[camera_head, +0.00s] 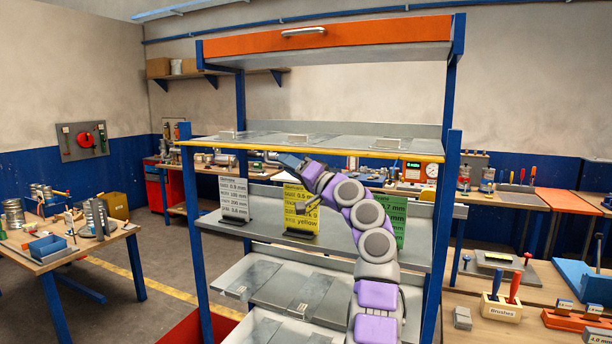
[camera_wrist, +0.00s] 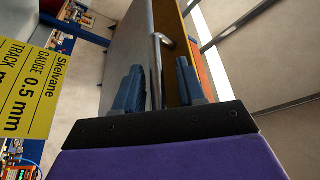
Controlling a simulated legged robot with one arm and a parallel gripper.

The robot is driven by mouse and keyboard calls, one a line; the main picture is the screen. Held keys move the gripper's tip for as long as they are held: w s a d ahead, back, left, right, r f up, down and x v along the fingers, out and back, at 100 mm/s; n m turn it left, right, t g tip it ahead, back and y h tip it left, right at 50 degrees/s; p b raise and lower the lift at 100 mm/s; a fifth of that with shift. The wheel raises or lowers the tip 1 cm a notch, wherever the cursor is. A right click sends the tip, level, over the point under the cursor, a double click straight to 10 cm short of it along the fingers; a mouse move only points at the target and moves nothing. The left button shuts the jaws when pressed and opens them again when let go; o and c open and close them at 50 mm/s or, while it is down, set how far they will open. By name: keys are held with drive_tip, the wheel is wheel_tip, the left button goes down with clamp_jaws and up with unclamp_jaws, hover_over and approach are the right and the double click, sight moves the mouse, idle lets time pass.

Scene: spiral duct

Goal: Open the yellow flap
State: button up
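The yellow flap (camera_head: 330,151) shows in the head view as a thin yellow edge across the rack below the orange flap. In the wrist view its yellow face (camera_wrist: 172,35) is seen at a steep angle, with a grey panel beside it. A metal bar handle (camera_wrist: 158,65) curves off the flap. My gripper (camera_head: 285,161) is just under the yellow edge, left of the middle. In the wrist view my gripper (camera_wrist: 162,85) is open, its two blue fingers apart with the handle between them. Whether a finger touches the handle I cannot tell.
Above is the orange flap (camera_head: 330,38) with its own handle. Below, a grey shelf (camera_head: 265,228) holds a white sign (camera_head: 234,198), a yellow sign (camera_head: 300,209) and a green sign behind my arm. Blue rack posts (camera_head: 195,230) stand at both sides. Workbenches stand left and right.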

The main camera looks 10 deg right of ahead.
drive_tip(key=b+v, duration=0.3)
drive_tip(key=v, duration=1.4)
drive_tip(key=shift+d, duration=0.15)
drive_tip(key=shift+s+f, duration=0.1)
drive_tip(key=shift+c, duration=0.5)
